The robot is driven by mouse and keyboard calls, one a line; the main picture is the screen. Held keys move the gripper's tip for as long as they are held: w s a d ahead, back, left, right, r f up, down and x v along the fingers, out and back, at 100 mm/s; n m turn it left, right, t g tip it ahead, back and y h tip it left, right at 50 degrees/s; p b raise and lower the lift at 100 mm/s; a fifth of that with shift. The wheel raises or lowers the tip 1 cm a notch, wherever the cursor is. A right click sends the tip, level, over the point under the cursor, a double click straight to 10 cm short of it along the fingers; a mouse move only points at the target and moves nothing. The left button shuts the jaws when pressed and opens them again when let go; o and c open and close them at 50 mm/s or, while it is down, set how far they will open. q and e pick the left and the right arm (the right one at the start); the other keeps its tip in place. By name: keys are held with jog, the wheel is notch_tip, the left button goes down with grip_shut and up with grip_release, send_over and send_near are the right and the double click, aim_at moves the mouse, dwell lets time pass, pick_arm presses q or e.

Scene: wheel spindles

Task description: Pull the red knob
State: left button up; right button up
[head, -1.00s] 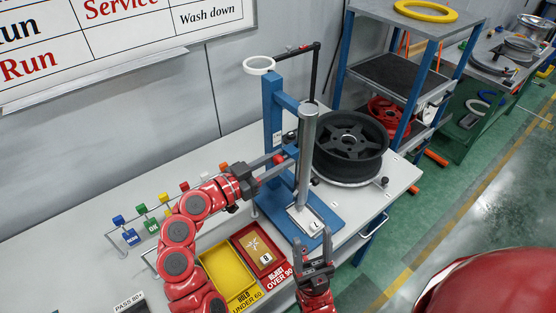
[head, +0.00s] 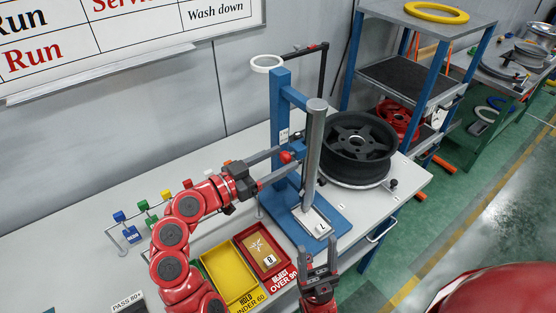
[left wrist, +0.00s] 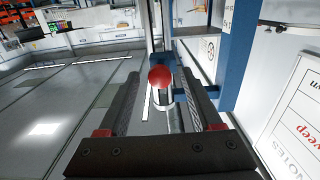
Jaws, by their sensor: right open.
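The red knob (head: 286,157) sits on the blue stand (head: 279,100), beside its grey vertical cylinder (head: 312,150). In the left wrist view the knob (left wrist: 160,78) is a red ball between my two spread fingers, with gaps on both sides. My left gripper (head: 289,156) is open, its fingers reaching from the left on either side of the knob. My right gripper (head: 319,252) is open and empty, low in front of the stand near the bench's front edge.
A black wheel (head: 358,135) rests on the bench right of the stand. A yellow tray (head: 230,275) and a red tray (head: 264,250) lie in front. Coloured tags (head: 131,234) stand at the left. A shelf rack (head: 405,78) stands behind the wheel.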

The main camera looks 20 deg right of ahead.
pick_arm(q)
jog(key=shift+s+a+f+b, duration=0.1)
jog(key=shift+a+b, duration=0.25)
jog(key=shift+a, duration=0.1)
jog(key=b+v, duration=0.5)
jog(key=v, duration=1.1)
jog(key=shift+s+a, duration=0.15)
jog(key=shift+a, duration=0.05)
